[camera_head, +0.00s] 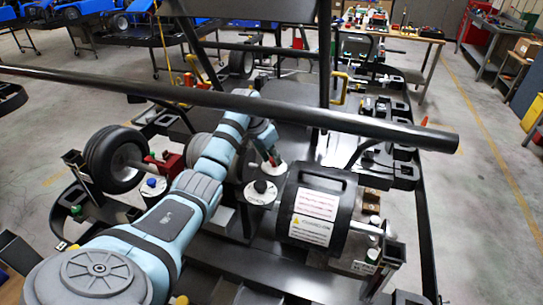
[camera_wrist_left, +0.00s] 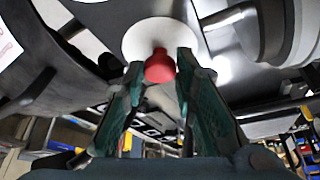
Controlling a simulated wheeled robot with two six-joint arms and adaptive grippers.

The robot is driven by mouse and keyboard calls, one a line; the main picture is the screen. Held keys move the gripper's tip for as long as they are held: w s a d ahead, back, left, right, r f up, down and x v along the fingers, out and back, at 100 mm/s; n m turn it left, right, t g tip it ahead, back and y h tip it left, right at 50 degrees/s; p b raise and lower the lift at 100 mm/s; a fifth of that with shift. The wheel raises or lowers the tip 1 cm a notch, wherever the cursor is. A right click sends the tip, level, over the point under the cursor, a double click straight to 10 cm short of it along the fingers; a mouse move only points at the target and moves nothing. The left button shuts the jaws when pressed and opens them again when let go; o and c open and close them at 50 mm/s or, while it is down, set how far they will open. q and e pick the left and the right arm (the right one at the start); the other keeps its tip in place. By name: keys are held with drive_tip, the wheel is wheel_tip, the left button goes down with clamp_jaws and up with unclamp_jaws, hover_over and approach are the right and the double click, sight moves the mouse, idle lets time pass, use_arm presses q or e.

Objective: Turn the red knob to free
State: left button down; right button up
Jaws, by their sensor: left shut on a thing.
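The red knob (camera_wrist_left: 160,67) shows in the left wrist view in front of a round white plate (camera_wrist_left: 158,38). My left gripper (camera_wrist_left: 158,72) has its two green-padded fingers on either side of the knob and is shut on it. In the head view my left arm reaches from the lower left across the kart, and the left gripper (camera_head: 271,158) points down among the kart parts. The knob is mostly hidden there by the fingers. Its pointing direction cannot be told. My right gripper is not in view.
A black housing with white labels (camera_head: 315,215) stands right of the gripper. A black knob on a white disc (camera_head: 261,190) is close below it. A long dark bar (camera_head: 230,103) crosses above the kart. A wheel (camera_head: 115,160) is at left. Open floor lies at right.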

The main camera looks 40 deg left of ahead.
use_arm(q)
drive_tip(key=shift+f+m+h, duration=0.1)
drive_tip(key=shift+m+h, duration=0.2)
drive_tip(key=shift+m, duration=0.3)
drive_tip(key=c, duration=1.6)
unclamp_jaws()
drive_tip(key=o, duration=0.3)
drive_tip(key=shift+w, duration=0.15)
drive_tip(key=v, duration=1.2)
drive_tip(key=shift+w, duration=0.15)
